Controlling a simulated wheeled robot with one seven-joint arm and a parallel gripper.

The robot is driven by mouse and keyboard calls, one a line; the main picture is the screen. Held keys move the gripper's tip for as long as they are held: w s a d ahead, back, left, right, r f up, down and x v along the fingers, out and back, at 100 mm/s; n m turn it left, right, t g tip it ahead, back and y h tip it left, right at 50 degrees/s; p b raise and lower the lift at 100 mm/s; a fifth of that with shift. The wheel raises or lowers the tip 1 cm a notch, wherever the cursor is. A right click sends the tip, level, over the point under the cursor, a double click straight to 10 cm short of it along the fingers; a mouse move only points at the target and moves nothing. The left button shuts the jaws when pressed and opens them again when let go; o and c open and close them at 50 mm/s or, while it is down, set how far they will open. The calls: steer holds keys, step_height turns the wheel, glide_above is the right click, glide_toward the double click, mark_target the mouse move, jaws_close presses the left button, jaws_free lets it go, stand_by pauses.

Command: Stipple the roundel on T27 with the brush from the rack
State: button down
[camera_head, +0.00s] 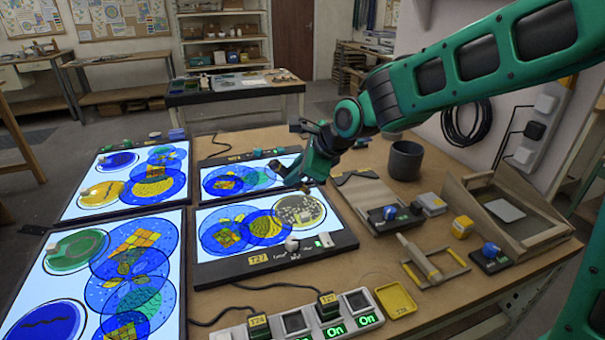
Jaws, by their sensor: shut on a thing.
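The T27 light panel (228,266) lies near the table's middle, lit, with its T27 label on the front edge. Its roundel (312,222) is a yellowish-grey disc at the right, speckled with pale marks, beside blue overlapping circles. My gripper (303,181) is above the roundel's upper edge, reaching in from the right. It is shut on a small dark piece, apparently the brush; the fingers hide most of it, and I cannot tell whether it touches the glass. A wooden rack-like frame (456,256) with a pale long-handled tool (415,256) lies to the right.
Other lit panels (36,283) fill the left. A power strip (290,325) with plugs and green On lights lies in front, by a yellow tray (396,300). A dark cup (405,160) and a sloped wooden tray (540,235) stand right.

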mark_target(279, 167)
steer(key=shift+w+a, duration=0.2)
steer(key=shift+a, duration=2.1)
steer(key=shift+f, duration=0.1)
steer(key=shift+f, duration=0.7)
steer(key=shift+f, duration=0.3)
steer(key=shift+r, duration=1.1)
steer(key=shift+r, duration=0.15)
steer(key=shift+r, duration=1.9)
